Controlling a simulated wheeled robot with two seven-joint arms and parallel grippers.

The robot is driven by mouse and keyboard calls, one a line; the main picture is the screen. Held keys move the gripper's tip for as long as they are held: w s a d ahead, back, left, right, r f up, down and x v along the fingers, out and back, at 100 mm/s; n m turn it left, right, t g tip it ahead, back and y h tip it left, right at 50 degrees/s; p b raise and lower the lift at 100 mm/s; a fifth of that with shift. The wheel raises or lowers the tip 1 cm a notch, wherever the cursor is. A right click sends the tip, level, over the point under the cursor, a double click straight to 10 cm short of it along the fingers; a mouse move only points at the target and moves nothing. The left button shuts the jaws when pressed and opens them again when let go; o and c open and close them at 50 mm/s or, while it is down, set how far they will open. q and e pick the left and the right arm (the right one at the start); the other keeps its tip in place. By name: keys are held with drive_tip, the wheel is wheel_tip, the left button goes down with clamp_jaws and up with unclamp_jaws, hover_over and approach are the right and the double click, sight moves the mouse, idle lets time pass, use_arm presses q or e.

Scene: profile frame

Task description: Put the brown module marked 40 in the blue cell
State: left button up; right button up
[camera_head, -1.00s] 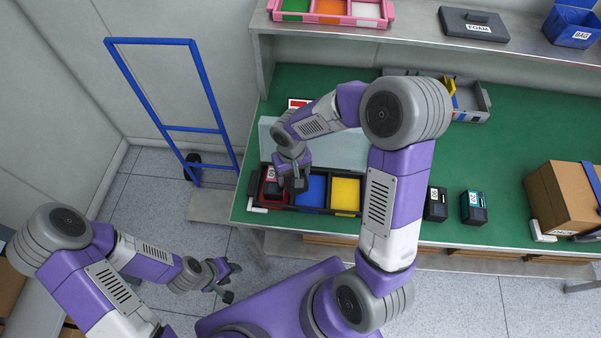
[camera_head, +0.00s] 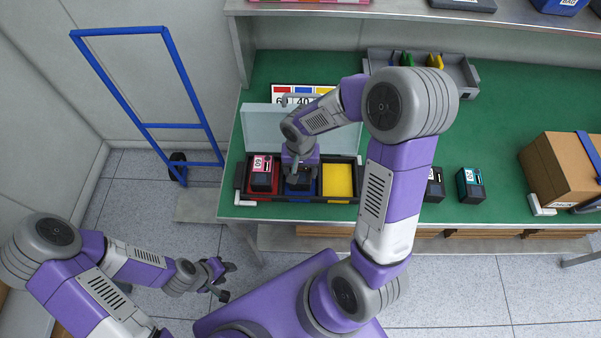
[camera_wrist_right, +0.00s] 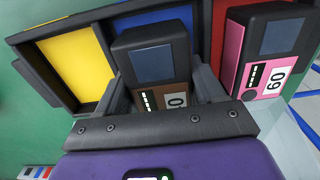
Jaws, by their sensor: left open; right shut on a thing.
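The brown module (camera_wrist_right: 157,60) shows in the right wrist view between my fingers, its label partly hidden with a 0 readable. My right gripper (camera_head: 299,180) is shut on it, over the blue cell (camera_wrist_right: 165,17) of the black tray (camera_head: 240,182). Little of the module shows in the head view, under the gripper. Its lower end is hidden, so I cannot tell whether it touches the cell floor. A pink module marked 60 (camera_head: 262,172) stands in the red cell. The yellow cell (camera_head: 338,180) is empty. My left gripper (camera_head: 219,278) is open and empty, off the table.
A translucent panel (camera_head: 262,128) stands behind the tray, with a colour placard (camera_head: 300,90) beyond it. Two dark modules stand right of my right arm, one with a teal top (camera_head: 470,184). A cardboard box (camera_head: 560,175) is further right. A grey bin (camera_head: 455,75) is at the back.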

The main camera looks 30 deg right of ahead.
drive_tip(key=shift+f, duration=0.7)
drive_tip(key=shift+f, duration=0.1)
drive_tip(key=o, duration=0.9)
wheel_tip(320, 180, up, 12)
drive_tip(key=p, duration=0.3)
